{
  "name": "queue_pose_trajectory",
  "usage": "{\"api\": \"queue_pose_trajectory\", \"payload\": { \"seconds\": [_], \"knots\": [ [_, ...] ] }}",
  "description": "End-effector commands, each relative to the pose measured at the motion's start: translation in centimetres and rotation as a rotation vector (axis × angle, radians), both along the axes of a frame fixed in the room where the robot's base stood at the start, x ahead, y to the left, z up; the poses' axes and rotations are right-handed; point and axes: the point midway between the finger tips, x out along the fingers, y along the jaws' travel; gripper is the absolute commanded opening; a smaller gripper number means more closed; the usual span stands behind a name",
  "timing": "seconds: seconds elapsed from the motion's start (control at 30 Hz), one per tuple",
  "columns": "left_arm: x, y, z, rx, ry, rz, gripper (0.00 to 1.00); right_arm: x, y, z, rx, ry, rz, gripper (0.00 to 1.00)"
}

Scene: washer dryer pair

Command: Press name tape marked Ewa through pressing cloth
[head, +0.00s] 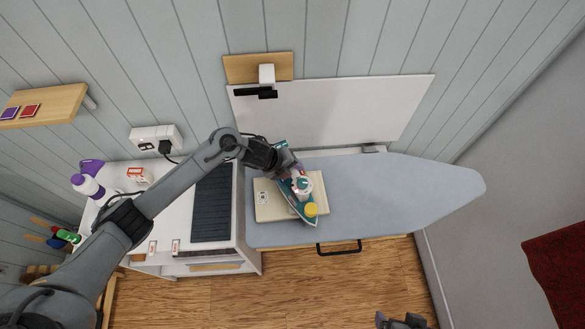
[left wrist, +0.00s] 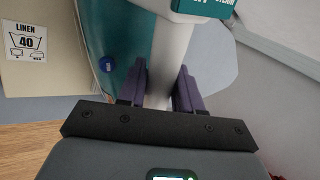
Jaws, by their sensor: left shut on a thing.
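The linen shows a "LINEN 40" label (left wrist: 25,42) in the left wrist view. I cannot tell whether the soleplate touches the linen. I cannot make out the name tape or a separate pressing cloth. My right gripper (head: 401,321) is partly in view at the bottom edge.
The blue-grey ironing board (head: 410,192) is bare to the right of the linen. A white worktop (head: 165,205) with a dark ribbed panel (head: 211,205) lies to the left. A wall socket (head: 155,138) has a plug and cord.

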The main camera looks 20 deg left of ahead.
Motion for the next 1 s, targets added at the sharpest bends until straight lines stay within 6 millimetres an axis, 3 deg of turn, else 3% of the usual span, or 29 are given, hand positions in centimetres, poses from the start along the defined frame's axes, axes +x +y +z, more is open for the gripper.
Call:
{"api": "queue_pose_trajectory", "payload": {
  "seconds": [0.27,1.0],
  "knots": [
    [0.1,0.0,1.2,-0.001,-0.003,0.001,0.0,0.0,0.0,0.9,0.0,0.0,0.0,0.93],
    [0.2,-0.1,8.2,-0.002,-0.006,0.0,0.0,0.0,-0.2,6.9,-0.009,0.0,0.006,0.93]
  ]
}}
